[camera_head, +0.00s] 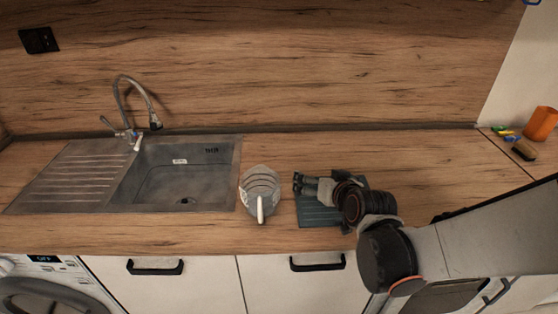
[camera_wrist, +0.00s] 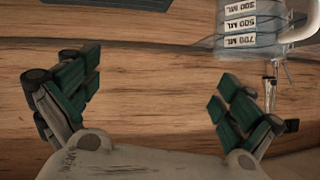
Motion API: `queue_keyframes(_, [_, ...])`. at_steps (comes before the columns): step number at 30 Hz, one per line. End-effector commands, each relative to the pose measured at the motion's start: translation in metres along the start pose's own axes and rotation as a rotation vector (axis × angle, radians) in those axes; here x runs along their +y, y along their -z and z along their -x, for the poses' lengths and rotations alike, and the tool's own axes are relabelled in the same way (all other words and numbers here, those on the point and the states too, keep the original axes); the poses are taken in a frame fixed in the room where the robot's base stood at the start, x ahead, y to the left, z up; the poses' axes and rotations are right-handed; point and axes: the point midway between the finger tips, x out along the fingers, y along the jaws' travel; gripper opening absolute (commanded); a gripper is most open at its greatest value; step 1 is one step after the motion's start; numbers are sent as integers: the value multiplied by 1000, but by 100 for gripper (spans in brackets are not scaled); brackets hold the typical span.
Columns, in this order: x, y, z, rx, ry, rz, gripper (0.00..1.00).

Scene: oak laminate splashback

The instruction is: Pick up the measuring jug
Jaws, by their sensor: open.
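The measuring jug (camera_head: 259,187) stands on the wooden counter just right of the sink, clear with dark graduation bands and a pale handle toward the front edge. In the wrist view the jug (camera_wrist: 242,28) is at the top right, partly cut off, with its printed ML scale and white handle showing. My gripper (camera_head: 299,184) is right of the jug in the head view, over a dark board, pointing left toward it. In the wrist view my gripper (camera_wrist: 155,92) has its green-padded fingers wide apart with nothing between them. The jug lies beyond the right finger, outside the jaws.
A dark grooved board (camera_head: 318,214) lies under my gripper. The steel sink (camera_head: 228,190) with its tap (camera_head: 120,95) is to the left. An orange cup (camera_head: 541,123) and a brush (camera_head: 524,150) are at the far right. The counter behind the jug is clear.

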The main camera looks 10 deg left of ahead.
Motion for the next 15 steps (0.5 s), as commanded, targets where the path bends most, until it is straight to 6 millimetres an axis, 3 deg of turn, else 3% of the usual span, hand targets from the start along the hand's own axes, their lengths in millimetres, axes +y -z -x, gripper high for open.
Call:
queue_keyframes(1, [-24,-7,2,12,39,44,100])
queue_keyframes(6, [-81,-31,20,55,137,192,100])
queue_keyframes(11, [-112,-45,36,85,193,277,100])
queue_keyframes(15, [-121,-48,28,94,205,298,100])
